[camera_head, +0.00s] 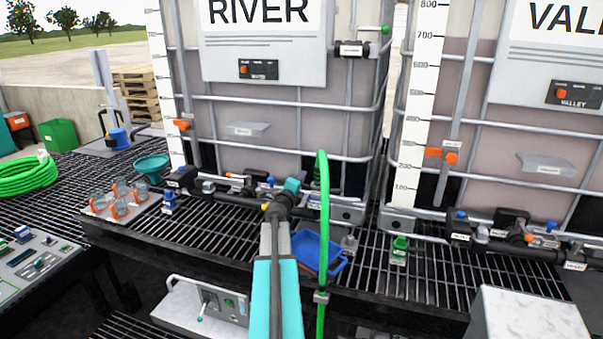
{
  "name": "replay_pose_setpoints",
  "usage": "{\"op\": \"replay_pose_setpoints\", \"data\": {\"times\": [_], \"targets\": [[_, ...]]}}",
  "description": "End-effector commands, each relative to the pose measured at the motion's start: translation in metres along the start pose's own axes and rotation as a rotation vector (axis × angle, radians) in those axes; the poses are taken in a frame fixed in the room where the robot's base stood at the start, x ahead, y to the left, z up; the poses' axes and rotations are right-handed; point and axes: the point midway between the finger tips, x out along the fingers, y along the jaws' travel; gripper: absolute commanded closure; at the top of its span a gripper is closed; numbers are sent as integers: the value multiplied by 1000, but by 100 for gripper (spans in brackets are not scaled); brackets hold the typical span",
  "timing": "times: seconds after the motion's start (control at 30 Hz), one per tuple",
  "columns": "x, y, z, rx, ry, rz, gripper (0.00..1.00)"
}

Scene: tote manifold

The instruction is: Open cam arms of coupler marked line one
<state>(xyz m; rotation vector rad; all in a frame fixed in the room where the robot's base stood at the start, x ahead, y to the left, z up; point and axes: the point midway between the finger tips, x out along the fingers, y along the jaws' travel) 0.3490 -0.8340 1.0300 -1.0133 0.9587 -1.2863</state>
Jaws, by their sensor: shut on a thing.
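My gripper (279,205) is at the black pipe run in front of the RIVER tote, reached by my teal arm from below. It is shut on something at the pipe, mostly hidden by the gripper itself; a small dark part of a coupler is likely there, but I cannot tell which. A teal fitting (292,185) shows just beyond the fingertips. No "line one" mark is readable. Black fittings with small labels sit at the left end of the pipe (180,177). The cam arms are too small to make out.
A green hose (323,220) hangs just right of my gripper, with a blue tray (318,252) behind it. The VALLEY tote's pipe fittings (515,232) are at right. Glass jars (118,197) and a teal funnel (151,166) stand at left. Bare grating (220,232) lies left of the gripper.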

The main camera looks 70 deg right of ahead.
Motion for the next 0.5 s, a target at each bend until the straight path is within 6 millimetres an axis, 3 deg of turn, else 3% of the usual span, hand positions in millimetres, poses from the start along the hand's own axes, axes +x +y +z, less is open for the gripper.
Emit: {"op": "replay_pose_setpoints", "data": {"times": [0.5], "targets": [[0,4,0,-87,1,-1,100]]}}
